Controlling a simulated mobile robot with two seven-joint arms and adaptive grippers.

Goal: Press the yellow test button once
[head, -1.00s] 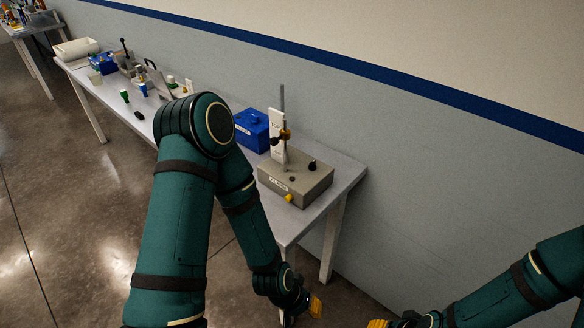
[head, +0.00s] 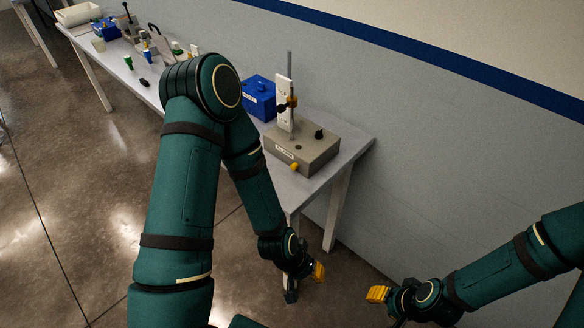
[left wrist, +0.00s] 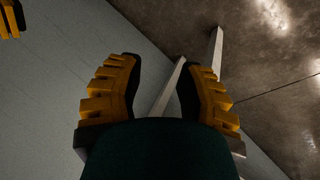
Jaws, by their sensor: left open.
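The yellow test button (head: 295,167) sits on the front face of a grey box (head: 315,150) near the right end of the white table. A white label is beside it, too small to read. My left gripper (head: 305,280) hangs in front of and below the table end, apart from the button. In the left wrist view, its yellow-padded fingers (left wrist: 160,75) are spread with nothing between them. My right gripper (head: 377,294) is at the lower right, away from the table; its yellow pads show, but their opening is unclear. Part of it seems to show in the left wrist view's top left corner.
A post with a white plate (head: 284,100) and a black knob (head: 319,134) stand on the grey box. A blue box (head: 259,98) is behind it. Bottles and tools stand at the table's far end. The blue-striped wall runs behind; floor in front is open.

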